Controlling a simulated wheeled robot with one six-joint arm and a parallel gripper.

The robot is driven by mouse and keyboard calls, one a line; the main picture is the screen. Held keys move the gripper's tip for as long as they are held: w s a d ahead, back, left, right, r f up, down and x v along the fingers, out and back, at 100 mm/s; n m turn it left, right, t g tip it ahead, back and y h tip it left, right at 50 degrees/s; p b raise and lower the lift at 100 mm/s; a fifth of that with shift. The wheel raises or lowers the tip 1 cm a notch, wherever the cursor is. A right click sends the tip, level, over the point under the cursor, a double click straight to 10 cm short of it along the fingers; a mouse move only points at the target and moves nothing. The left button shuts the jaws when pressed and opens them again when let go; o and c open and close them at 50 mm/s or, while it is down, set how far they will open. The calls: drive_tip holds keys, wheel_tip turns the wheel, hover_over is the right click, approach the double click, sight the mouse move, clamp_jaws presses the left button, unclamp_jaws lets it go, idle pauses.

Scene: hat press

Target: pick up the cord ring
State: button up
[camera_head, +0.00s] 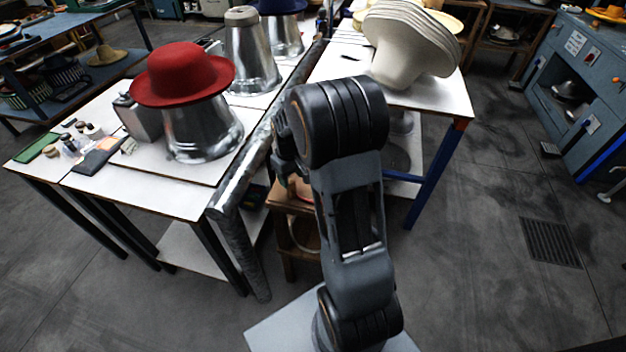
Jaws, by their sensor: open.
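My arm rises in the middle of the view, and its dark upper joint blocks what lies behind it. My gripper cannot be made out; it is hidden behind the arm or out of view. I cannot clearly identify a cord ring. A wooden stool (284,246) stands behind my arm, partly covered by it.
A red hat (184,74) sits on a metal form (202,132) on the left white table (180,207). Stacked cream hat bodies (405,45) stand on the right table (451,100), which has blue legs. A grey-blue cabinet (603,75) is at far right. Floor between is clear.

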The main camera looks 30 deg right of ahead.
sight(292, 189)
drive_tip(key=shift+a+f, duration=0.15)
drive_tip(key=shift+f, duration=2.95)
clamp_jaws()
